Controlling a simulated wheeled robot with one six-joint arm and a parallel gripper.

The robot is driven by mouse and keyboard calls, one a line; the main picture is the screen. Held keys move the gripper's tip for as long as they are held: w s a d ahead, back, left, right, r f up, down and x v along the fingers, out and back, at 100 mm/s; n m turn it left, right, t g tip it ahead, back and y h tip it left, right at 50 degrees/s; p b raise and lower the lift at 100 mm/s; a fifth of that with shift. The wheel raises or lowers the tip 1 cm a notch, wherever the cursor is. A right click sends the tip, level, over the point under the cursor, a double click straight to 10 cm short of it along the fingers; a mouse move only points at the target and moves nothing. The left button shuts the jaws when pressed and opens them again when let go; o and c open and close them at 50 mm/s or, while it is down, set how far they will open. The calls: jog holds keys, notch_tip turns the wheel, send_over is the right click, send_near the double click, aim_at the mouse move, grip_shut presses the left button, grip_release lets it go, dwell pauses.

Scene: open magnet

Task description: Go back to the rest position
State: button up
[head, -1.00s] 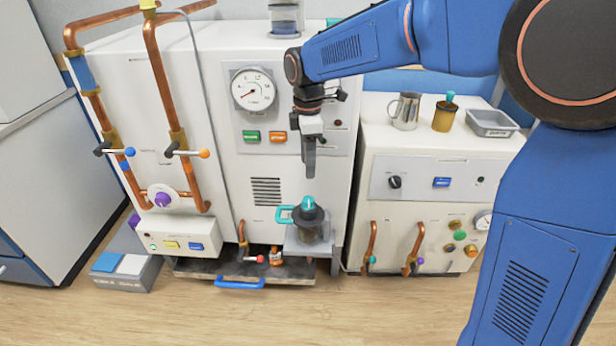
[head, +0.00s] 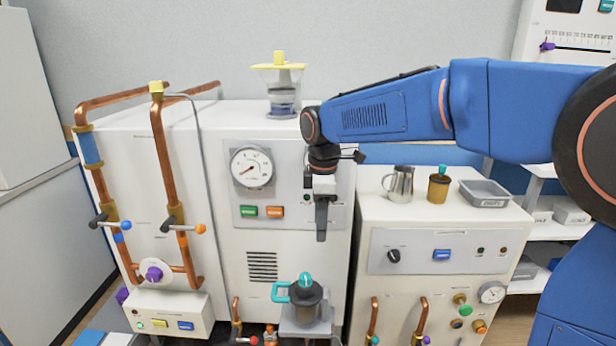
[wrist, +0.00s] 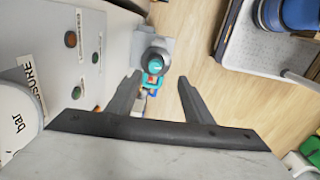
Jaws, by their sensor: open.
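My gripper (head: 322,220) hangs pointing down in front of the white machine's front panel, above the dark pot. In the wrist view my gripper (wrist: 155,90) is open, its two fingers apart with nothing held between them. The dark pot (head: 307,305) with a teal knob and teal handle stands on a small shelf below my gripper. In the wrist view the pot (wrist: 152,62) shows from above, beyond the fingertips and apart from them.
The white machine (head: 262,215) with its gauge (head: 251,167) is close behind my gripper. Copper pipes (head: 165,150) run at the left. A metal jug (head: 399,184), a brown cup (head: 438,188) and a grey tray (head: 484,193) stand on the right-hand unit.

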jog(key=s+d+r+m+t, duration=0.2)
jog(key=s+d+m, duration=0.85)
jog(key=d, duration=0.55)
jog(key=s+d+f+m+t, duration=0.1)
jog(key=s+d+f+m, duration=0.2)
jog(key=s, duration=0.5)
jog(key=s+d+f+m+t, duration=0.1)
jog(key=s+d+f+m, duration=0.3)
jog(key=s+d, duration=0.3)
jog(key=shift+s+f+m, duration=0.2)
jog(key=shift+s+m, duration=0.25)
jog(key=shift+s, duration=0.7)
jog(key=shift+c, duration=0.4)
